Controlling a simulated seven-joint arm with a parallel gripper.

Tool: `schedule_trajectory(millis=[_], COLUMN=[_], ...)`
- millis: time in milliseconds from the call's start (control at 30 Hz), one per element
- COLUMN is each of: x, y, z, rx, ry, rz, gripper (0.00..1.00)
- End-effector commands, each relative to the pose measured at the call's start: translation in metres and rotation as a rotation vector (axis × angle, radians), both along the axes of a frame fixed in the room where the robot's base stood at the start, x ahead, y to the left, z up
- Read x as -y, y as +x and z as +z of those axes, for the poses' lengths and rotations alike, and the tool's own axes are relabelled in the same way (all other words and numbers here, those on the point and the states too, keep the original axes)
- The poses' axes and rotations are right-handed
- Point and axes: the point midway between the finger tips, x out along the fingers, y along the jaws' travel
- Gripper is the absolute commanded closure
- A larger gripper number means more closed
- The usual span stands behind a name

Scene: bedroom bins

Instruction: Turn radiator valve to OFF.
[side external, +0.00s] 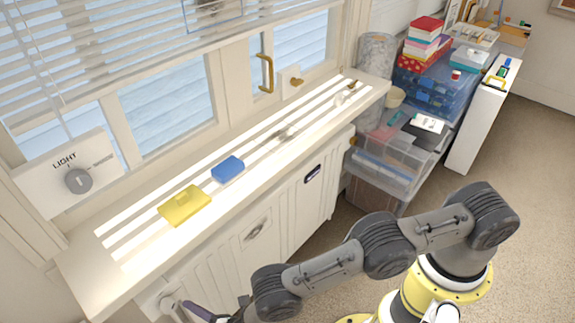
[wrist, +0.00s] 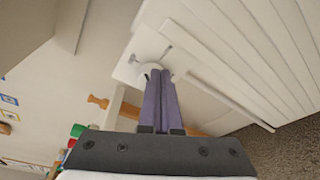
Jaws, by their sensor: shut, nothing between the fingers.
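The ribbed white radiator (side external: 290,215) stands under the windowsill (side external: 115,240). On the sill are a yellow block (side external: 185,206) and a blue block (side external: 228,169). A light dial (side external: 78,181) is on the wall at left. Storage bins (side external: 385,160) stand at right; the carpet (side external: 540,200) beyond is clear.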

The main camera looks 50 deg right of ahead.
Motion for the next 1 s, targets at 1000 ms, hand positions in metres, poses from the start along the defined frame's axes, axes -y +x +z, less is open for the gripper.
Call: schedule_trajectory(millis=[1000], x=[-0.002], y=[0.024], z=[-0.001], rx=[0.0], ry=[-0.001], rz=[0.001], gripper=[1.0])
